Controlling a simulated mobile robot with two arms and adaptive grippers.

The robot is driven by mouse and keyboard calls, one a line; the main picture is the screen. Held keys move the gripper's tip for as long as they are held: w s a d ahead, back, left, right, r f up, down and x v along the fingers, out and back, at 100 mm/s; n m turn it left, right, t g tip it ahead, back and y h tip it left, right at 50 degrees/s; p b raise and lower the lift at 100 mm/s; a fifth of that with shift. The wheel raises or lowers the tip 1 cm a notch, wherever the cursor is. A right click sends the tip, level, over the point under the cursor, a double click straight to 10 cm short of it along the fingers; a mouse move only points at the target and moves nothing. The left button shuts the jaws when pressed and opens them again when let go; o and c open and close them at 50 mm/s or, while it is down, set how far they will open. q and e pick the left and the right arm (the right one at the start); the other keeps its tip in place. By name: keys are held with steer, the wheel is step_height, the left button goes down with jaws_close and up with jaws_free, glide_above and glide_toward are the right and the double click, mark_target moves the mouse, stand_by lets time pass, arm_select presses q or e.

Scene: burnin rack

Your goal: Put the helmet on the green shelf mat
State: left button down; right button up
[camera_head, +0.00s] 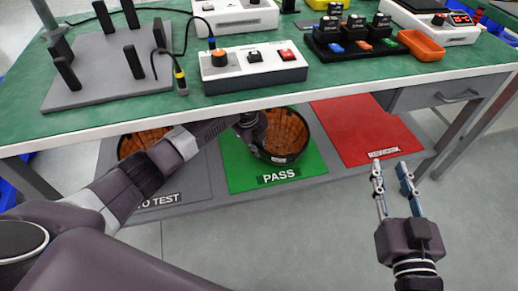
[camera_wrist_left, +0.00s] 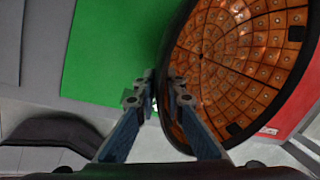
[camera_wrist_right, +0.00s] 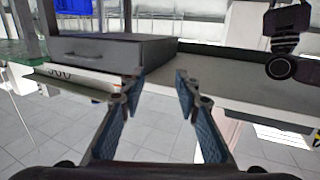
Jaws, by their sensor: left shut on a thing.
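A dark-rimmed helmet (camera_head: 285,135) with an orange, cell-patterned inside is over the green shelf mat (camera_head: 240,172), marked PASS, its open side toward me. My left gripper (camera_head: 250,124) reaches in under the table and is shut on the helmet's rim. The left wrist view shows the fingertips (camera_wrist_left: 160,92) at the rim, the helmet (camera_wrist_left: 238,72) on their right and the green mat (camera_wrist_left: 108,50) behind. I cannot tell whether the helmet touches the mat. My right gripper (camera_head: 390,170) is open and empty in front of the shelf; it also shows in the right wrist view (camera_wrist_right: 160,85).
A second orange-lined helmet (camera_head: 136,142) is on the grey TO TEST mat, partly hidden by my left arm. A red REWORK mat (camera_head: 365,128) lies bare at the right. The green tabletop (camera_head: 330,80) with test boxes and a drawer (camera_head: 435,95) overhang the shelf.

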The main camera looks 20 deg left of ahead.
arm_select(q)
steer(key=c, duration=2)
jaws_free()
steer(key=shift+f, duration=0.1)
steer(key=shift+r, duration=0.25)
